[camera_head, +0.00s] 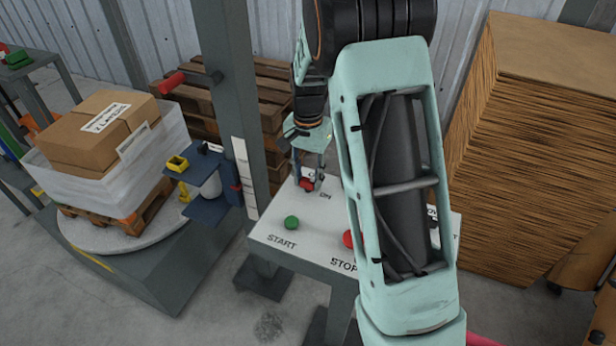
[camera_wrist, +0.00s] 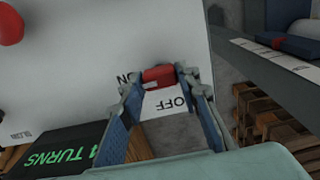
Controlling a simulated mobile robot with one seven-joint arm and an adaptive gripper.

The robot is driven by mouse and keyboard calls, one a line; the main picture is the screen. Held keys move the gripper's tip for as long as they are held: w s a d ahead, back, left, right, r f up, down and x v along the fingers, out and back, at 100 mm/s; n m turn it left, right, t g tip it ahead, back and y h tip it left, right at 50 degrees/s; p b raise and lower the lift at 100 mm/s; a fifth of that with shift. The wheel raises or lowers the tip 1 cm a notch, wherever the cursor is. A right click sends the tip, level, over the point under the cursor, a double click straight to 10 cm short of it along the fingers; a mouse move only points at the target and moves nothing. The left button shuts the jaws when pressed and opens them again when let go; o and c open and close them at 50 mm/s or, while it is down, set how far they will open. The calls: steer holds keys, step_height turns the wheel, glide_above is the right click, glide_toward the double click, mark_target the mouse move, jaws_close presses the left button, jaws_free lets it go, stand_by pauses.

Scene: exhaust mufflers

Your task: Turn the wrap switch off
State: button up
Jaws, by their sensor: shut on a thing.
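The wrap switch is a small red block (camera_head: 306,186) near the back left edge of the pale control panel (camera_head: 268,236). In the wrist view the red switch (camera_wrist: 158,75) sits between my fingertips, with an ON label at its left and an OFF label (camera_wrist: 165,103) just below it. My gripper (camera_head: 311,176) points down at the panel and is shut on the switch. In the wrist view both blue-grey fingers of my gripper (camera_wrist: 161,82) flank it. The fingers partly cover the switch, and its exact setting is hard to tell.
A green START button (camera_head: 291,222) and a red STOP button (camera_head: 348,239) stand at the panel's front; my arm hides its right part. A grey post (camera_head: 228,90) rises just left. A wrapped pallet load (camera_head: 100,150) sits on a turntable. Stacked brown sheets (camera_head: 550,140) stand right.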

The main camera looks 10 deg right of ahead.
steer(key=shift+n, duration=0.3)
steer(key=n+b, duration=0.1)
steer(key=n, duration=0.2)
steer(key=shift+n, duration=0.3)
steer(key=n+b, duration=0.1)
steer(key=n, duration=0.3)
steer(key=shift+n, duration=0.3)
steer(key=n, duration=0.4)
steer(key=shift+n, duration=0.3)
steer(key=shift+w+n, duration=0.1)
steer(key=shift+n, duration=2.1)
steer(key=o, duration=1.2)
steer(key=shift+c, duration=0.2)
